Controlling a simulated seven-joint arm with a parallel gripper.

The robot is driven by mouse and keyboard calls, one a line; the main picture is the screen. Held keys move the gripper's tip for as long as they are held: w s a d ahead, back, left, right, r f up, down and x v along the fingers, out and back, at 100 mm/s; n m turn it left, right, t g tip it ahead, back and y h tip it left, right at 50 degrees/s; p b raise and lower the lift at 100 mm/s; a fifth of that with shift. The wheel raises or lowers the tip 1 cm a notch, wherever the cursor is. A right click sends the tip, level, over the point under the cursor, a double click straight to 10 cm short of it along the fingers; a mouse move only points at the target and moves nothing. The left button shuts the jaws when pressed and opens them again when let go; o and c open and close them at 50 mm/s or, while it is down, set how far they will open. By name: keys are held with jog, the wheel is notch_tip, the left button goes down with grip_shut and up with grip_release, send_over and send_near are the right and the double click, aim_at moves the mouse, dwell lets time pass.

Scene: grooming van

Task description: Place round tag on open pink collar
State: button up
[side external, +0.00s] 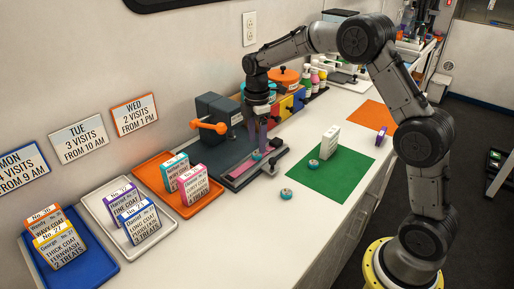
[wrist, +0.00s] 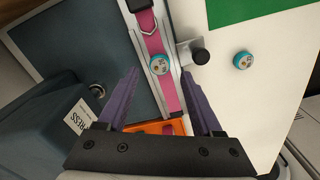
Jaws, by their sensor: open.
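The pink collar (wrist: 171,92) lies flat and straight in a light metal holder on the dark press base, and it also shows in the side view (side external: 247,170). A round teal tag with a pale patterned face (wrist: 159,65) lies on the collar strip. My gripper (wrist: 160,78) is open, its purple fingers on either side of the strip, with the tag between the tips in the wrist view. In the side view my gripper (side external: 263,146) is above the collar; the gap to it is hard to judge.
Another round teal tag (side external: 285,194) lies on the white counter; one more (side external: 313,164) is on the green mat (side external: 335,183) near a white box (side external: 329,141). The dark press (side external: 214,120) with orange handle stands left of my gripper. Trays with boxes, including an orange tray (side external: 158,168), fill the left.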

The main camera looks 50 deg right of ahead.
aim_at(257, 154)
notch_tip(257, 154, up, 9)
jog(key=s+a+r+m+t, duration=0.1)
jog(key=s+a+r+m, duration=0.15)
jog(key=s, duration=0.45)
jog(key=s+a+r+m+t, duration=0.2)
jog(key=s+r+m, duration=0.2)
jog(key=s, duration=0.3)
jog(key=s+a+f+m+t, duration=0.1)
jog(key=s+f+m, duration=0.1)
jog(key=s, duration=0.6)
jog(key=s+a+f+m+t, duration=0.1)
jog(key=s+f+m, duration=0.1)
jog(key=s+m, duration=0.3)
jog(key=s, duration=0.4)
jog(key=shift+f+t, duration=0.25)
jog(key=shift+t, duration=0.05)
jog(key=shift+a, duration=0.1)
jog(key=shift+c, duration=0.4)
